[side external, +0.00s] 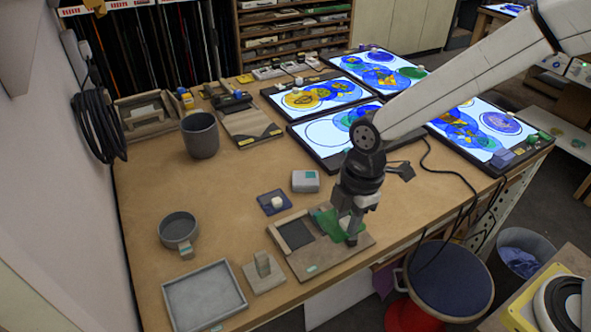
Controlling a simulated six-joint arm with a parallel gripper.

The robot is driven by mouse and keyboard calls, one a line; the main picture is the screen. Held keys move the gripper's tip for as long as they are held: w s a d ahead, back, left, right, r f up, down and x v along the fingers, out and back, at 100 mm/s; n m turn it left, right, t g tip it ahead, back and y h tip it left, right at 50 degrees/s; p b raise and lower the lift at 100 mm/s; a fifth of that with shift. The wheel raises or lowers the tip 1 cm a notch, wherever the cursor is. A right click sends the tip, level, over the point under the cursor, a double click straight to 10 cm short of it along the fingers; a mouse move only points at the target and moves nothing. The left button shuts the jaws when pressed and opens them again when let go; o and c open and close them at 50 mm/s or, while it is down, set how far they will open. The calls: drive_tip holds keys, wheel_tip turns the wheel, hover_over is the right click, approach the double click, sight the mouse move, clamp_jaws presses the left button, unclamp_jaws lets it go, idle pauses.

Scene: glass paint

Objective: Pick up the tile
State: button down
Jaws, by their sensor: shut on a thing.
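A green translucent tile (328,224) is at my gripper (350,236), near the front edge of the bench. My gripper points down and is shut on the tile, over the right part of a wooden board with a dark recess (294,233). The fingers and arm hide part of the tile. I cannot tell whether the tile still touches the board.
A blue tile with a white knob (273,202) and a small grey box (305,181) lie behind the board. A grey tray (203,294), a small block on a base (263,270), a shallow round dish (178,229) and a grey pot (200,135) stand to the left. Lit panels (325,133) fill the back right.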

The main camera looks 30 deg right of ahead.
drive_tip(key=shift+s+d+r, duration=0.25)
drive_tip(key=shift+s+r, duration=0.05)
drive_tip(key=shift+s, duration=0.3)
drive_tip(key=shift+s+d+r, duration=0.25)
drive_tip(key=shift+s, duration=0.35)
drive_tip(key=shift+s+d+r, duration=0.25)
drive_tip(key=shift+s+r, duration=0.05)
drive_tip(key=shift+s, duration=0.3)
drive_tip(key=shift+w, duration=0.15)
hover_over(239, 224)
drive_tip(key=shift+d+f, duration=0.2)
drive_tip(key=shift+f, duration=3.95)
drive_tip(key=shift+f, duration=0.1)
drive_tip(key=shift+f, duration=2.3)
drive_tip(key=shift+f, duration=0.6)
